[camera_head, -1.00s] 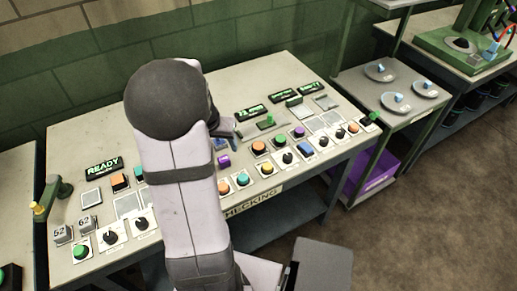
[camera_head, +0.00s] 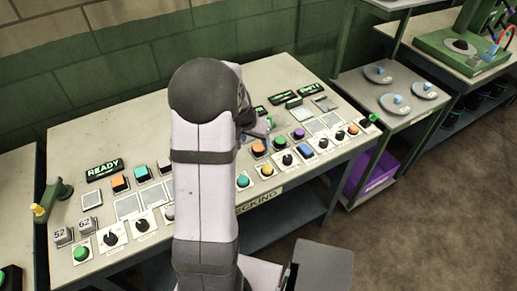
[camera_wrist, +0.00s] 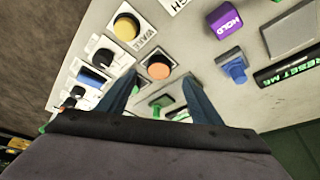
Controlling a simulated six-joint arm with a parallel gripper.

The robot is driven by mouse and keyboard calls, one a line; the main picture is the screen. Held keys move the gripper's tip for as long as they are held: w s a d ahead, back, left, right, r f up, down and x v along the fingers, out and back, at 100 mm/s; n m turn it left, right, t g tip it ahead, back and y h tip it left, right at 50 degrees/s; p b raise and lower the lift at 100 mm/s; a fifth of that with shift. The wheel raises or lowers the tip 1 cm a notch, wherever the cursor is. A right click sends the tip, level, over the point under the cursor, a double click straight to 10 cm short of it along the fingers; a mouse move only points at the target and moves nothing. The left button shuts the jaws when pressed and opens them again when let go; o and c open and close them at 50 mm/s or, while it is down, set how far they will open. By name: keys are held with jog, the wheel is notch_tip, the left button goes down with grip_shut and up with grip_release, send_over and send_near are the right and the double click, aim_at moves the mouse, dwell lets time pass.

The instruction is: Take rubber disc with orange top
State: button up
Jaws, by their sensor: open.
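A round orange-topped piece (camera_head: 258,149) sits among the controls on the sloped bench panel (camera_head: 75,165), just right of my arm in the head view. It also shows in the wrist view (camera_wrist: 158,68), near the gap between my two blue fingertips. My gripper (camera_wrist: 160,82) is open, with nothing between its fingers, and appears above the panel. In the head view my arm partly hides the gripper and the middle of the panel. Whether this orange piece is a loose rubber disc or a fixed button I cannot tell.
Several knobs line the panel's front. Grey discs with blue tops (camera_head: 379,73) lie on a side shelf (camera_head: 360,100) at right.

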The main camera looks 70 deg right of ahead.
aim_at(258, 147)
jog(key=shift+f, duration=0.1)
jog(key=shift+p+x, duration=0.95)
jog(key=shift+x, duration=1.55)
jog(key=shift+s, duration=0.1)
jog(key=c, duration=1.1)
